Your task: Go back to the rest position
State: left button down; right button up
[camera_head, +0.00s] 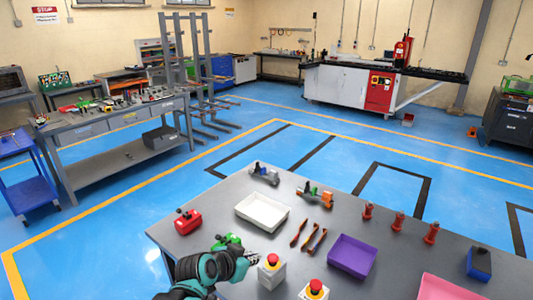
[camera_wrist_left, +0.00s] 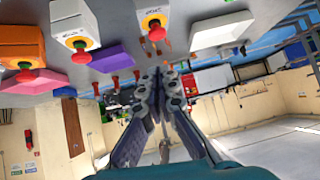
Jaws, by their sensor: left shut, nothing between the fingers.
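My left gripper (camera_head: 252,256) is at the near left edge of the grey table (camera_head: 220,205) in the head view, on a teal and black arm. Its two grey fingers meet at the tips in the left wrist view (camera_wrist_left: 160,75), shut with nothing between them. It is just left of a white box with a red emergency-stop button (camera_head: 271,268) and appears apart from it. My right gripper is in neither view.
The table holds a white tray (camera_head: 262,211), a purple tray (camera_head: 352,256), a pink tray (camera_head: 448,288), a second button box (camera_head: 314,290), a red box (camera_head: 187,221), pliers (camera_head: 314,240) and red insulators (camera_head: 398,222).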

pick_arm(q)
jog(key=s+a+f+n+g+y, duration=0.1)
jog(key=s+a+f+n+y, duration=0.1)
jog(key=s+a, duration=0.4)
jog(key=s+a+f+n+y+b, duration=0.1)
jog(key=s+a+n, duration=0.4)
jog(key=s, duration=0.8)
jog(key=shift+a+f+g+y, duration=0.4)
jog(key=shift+a+f+y, duration=0.35)
jog(key=shift+a+y, duration=0.3)
